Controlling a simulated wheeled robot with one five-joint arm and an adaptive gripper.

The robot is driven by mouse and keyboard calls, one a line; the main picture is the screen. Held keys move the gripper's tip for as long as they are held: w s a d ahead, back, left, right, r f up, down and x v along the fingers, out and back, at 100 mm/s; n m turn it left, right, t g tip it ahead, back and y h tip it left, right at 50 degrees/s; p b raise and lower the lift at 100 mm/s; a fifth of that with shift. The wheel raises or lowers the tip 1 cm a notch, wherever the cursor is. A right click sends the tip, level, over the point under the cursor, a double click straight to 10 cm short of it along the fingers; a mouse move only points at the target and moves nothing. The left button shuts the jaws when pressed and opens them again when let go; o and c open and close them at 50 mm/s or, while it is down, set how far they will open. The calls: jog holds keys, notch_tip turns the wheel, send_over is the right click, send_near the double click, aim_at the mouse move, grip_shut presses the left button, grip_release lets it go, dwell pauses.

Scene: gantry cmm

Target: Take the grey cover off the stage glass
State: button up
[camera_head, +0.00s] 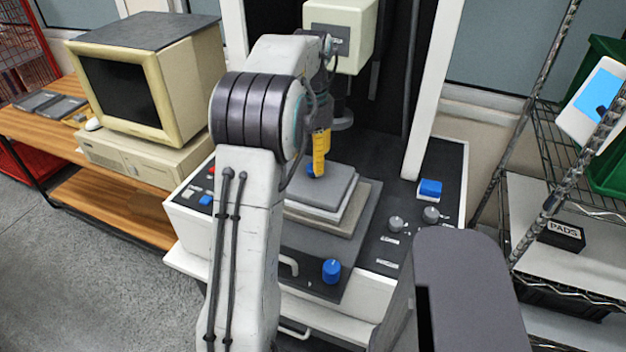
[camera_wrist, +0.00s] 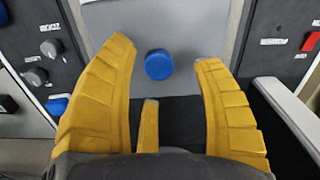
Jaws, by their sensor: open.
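The grey cover (camera_head: 325,187) is a flat square slab on top of the stepped stage of the machine. A blue round knob (camera_head: 312,171) sits on it. The stage glass is not visible under the cover. My gripper (camera_head: 320,153) is over the cover, with its yellow fingers close to the knob. In the wrist view, my gripper (camera_wrist: 166,50) is open and empty. The knob (camera_wrist: 158,64) shows between the two spread fingertips, against the grey cover (camera_wrist: 185,22). I cannot tell the exact height gap.
A blue knob (camera_head: 331,271) stands at the front of the machine's dark plate. Grey dials (camera_head: 397,224) and a blue block (camera_head: 430,188) are on the right panel. The cream machine head (camera_head: 340,35) hangs behind my arm. A wire rack stands right, a computer monitor (camera_head: 145,85) left.

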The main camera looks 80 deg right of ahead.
aim_at(313, 176)
jog(key=shift+s+d+f, duration=0.1)
jog(key=shift+s+f, duration=0.05)
jog(key=shift+f, duration=1.9)
jog(key=shift+c, duration=0.4)
grip_shut()
